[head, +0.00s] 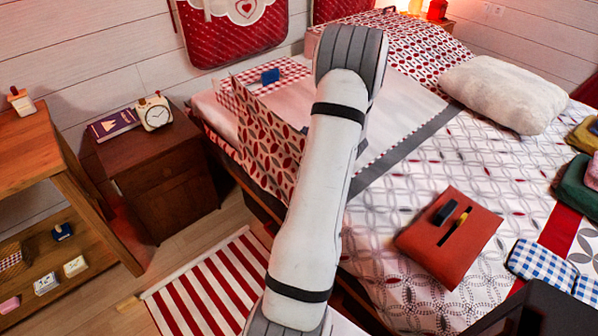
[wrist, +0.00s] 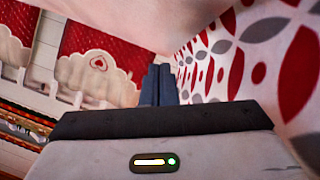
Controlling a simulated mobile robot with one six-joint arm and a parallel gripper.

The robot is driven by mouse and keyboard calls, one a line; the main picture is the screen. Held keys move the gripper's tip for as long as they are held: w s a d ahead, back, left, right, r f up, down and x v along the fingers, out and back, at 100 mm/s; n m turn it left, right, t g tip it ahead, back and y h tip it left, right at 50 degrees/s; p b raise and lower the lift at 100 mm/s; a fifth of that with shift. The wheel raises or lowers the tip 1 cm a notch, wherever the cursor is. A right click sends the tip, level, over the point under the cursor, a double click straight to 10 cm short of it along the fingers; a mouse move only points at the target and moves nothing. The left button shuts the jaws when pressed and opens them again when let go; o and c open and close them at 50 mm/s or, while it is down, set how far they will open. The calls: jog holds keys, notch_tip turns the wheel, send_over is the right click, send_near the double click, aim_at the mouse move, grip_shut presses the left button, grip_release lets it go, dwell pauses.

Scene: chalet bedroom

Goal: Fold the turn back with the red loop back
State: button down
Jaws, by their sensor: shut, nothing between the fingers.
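The bed cover's turn back (head: 268,135), white with red and grey leaf shapes, stands up as a tilted flap at the bed's near left side, partly behind my arm. In the wrist view, leaf-patterned cloth (wrist: 265,60) fills the right, and pale cloth (wrist: 130,18) hangs across the top. My gripper (wrist: 158,84) is shut and empty, its dark blue fingers together beneath the pale cloth and left of the patterned cloth. I cannot tell whether it touches either. I cannot make out the red loop.
A pale sheet (head: 395,90) lies bare beyond the flap. A nightstand (head: 160,180) with a clock (head: 154,112) and a wooden shelf (head: 50,150) stand left.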

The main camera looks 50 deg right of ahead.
jog(key=w+a+r+g+h, duration=0.1)
jog(key=w+a+r+g, duration=0.2)
jog(key=w+a+r, duration=0.6)
jog(key=a+r+m+g+b, duration=0.2)
jog(key=a+g, duration=0.1)
jog(key=a, duration=1.2)
jog(key=s+a+g+y, duration=0.3)
jog(key=s+a, duration=0.7)
jog(key=a, duration=0.4)
jog(key=s+a+g+y, duration=0.2)
jog(key=s+a, duration=0.7)
jog(key=a, duration=0.5)
jog(key=w+d+f+n+g+h+b, duration=0.1)
jog(key=w+d+f+n+h+b, duration=0.2)
jog(key=d+f+n+h, duration=0.55)
jog(key=w+d+f+n+g+h+b, duration=0.1)
jog(key=w+d+f+g+b, duration=0.15)
jog(key=d+f, duration=0.7)
jog(key=w+d+f+n+h+b, duration=0.3)
jog(key=d+f+n+h+b, duration=0.15)
jog(key=d, duration=1.05)
jog(key=b+x, duration=0.1)
jog(key=x, duration=0.9)
jog(key=shift+s+a+r, duration=0.15)
jog(key=shift+a+r, duration=0.05)
jog(key=shift+r, duration=1)
jog(key=shift+s+a+r, duration=0.15)
jog(key=shift+r, duration=1.05)
